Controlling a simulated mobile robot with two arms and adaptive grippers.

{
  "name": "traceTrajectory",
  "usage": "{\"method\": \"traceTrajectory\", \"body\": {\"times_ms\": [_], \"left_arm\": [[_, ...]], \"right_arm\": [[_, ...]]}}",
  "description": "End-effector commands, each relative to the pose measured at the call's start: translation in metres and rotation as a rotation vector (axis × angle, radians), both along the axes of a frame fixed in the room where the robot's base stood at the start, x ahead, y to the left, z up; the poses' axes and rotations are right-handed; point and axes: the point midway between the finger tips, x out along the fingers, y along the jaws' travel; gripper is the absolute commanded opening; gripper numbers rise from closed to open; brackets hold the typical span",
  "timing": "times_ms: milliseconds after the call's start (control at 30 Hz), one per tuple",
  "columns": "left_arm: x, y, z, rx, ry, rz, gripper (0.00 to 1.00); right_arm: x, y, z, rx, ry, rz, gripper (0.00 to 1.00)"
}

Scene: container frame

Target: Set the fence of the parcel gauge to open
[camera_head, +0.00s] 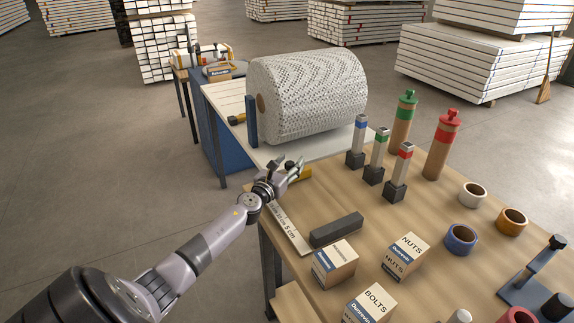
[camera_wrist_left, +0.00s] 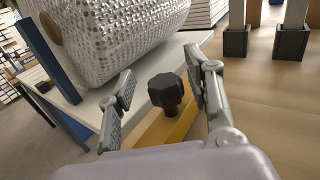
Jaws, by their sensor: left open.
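The parcel gauge lies along the table's left edge. Its white scale strip (camera_head: 290,228) is printed with cm marks, and a dark grey block (camera_head: 336,229) lies beside it. A yellow bar (camera_head: 304,173) at the far end is partly hidden by my left gripper (camera_head: 287,170). In the left wrist view the yellow bar (camera_wrist_left: 170,127) carries a black lobed knob (camera_wrist_left: 166,92). My left gripper (camera_wrist_left: 163,91) is open, its fingers on either side of the knob with gaps visible. I cannot tell the fence's exact setting. My right gripper is not in view.
Boxes (camera_head: 335,263), banded markers (camera_head: 376,157), tape rolls (camera_head: 462,237) and red and green-capped tubes (camera_head: 441,146) crowd the table.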

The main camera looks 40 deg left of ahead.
Motion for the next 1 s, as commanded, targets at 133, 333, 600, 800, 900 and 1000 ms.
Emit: {"method": "traceTrajectory", "body": {"times_ms": [133, 333, 600, 800, 900, 1000], "left_arm": [[-0.009, -0.001, -0.001, 0.004, 0.002, -0.002, 0.47], [-0.043, -0.008, -0.003, 0.003, 0.006, -0.002, 0.47], [-0.092, -0.019, -0.001, 0.002, 0.002, -0.002, 0.47], [-0.113, -0.022, -0.001, 0.000, 0.001, 0.001, 0.47], [-0.117, -0.023, 0.000, 0.000, 0.000, 0.001, 0.47], [-0.118, -0.023, 0.000, 0.000, -0.001, 0.001, 0.47]], "right_arm": [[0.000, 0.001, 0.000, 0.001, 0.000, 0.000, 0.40], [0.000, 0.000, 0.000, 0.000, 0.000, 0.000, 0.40], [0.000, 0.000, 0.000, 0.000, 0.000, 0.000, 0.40], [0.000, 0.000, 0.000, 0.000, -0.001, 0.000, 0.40], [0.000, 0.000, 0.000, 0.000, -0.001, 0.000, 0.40], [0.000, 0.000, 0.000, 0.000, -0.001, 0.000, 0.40]]}}
